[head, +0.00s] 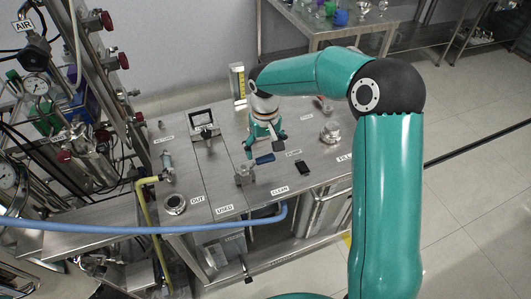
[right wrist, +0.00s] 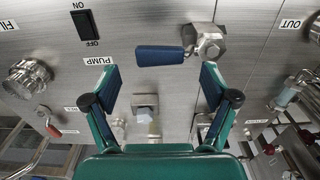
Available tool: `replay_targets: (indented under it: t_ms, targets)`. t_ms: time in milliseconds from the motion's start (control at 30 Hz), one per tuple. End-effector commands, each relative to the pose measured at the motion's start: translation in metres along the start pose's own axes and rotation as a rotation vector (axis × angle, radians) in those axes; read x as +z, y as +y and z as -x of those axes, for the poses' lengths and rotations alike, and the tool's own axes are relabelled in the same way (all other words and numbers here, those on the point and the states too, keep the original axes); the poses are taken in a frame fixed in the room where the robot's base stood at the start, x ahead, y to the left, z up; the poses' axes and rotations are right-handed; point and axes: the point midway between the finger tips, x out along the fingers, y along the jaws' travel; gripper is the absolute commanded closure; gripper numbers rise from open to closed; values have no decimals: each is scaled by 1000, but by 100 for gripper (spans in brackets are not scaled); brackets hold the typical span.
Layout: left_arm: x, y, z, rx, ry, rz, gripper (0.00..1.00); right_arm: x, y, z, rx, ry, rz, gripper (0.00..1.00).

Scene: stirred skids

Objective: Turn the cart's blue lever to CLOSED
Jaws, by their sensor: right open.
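The blue lever (head: 265,159) sits on a metal valve body (head: 245,173) on top of the steel cart (head: 225,192). In the right wrist view the lever (right wrist: 158,58) points left from the valve body (right wrist: 207,42), lying roughly level in the picture. My right gripper (head: 261,149) is open above the cart top, close to the lever. In the right wrist view my right gripper's (right wrist: 158,75) two fingers stand apart on either side of the lever's span; I see no contact. No CLOSED label is readable. My left gripper is not in view.
A black pump switch (head: 304,168) marked OFF (right wrist: 87,25) is near the lever. A metal cap (head: 330,132) and a raised frame (head: 204,122) stand on the cart. A blue hose (head: 150,229) crosses in front. Piping and gauges crowd the left side.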

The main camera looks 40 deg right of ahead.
Motion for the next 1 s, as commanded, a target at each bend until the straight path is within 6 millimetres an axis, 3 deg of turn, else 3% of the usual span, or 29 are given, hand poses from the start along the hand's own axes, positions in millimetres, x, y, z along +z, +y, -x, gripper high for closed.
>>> replay_targets:
  t_ms: [200,567,1000]
  targets:
    - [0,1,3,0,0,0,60,0,0,-24,0,-2,1,15]
    - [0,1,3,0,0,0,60,0,-1,-30,0,0,1,15]
    - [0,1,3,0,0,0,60,0,0,-30,1,0,2,85]
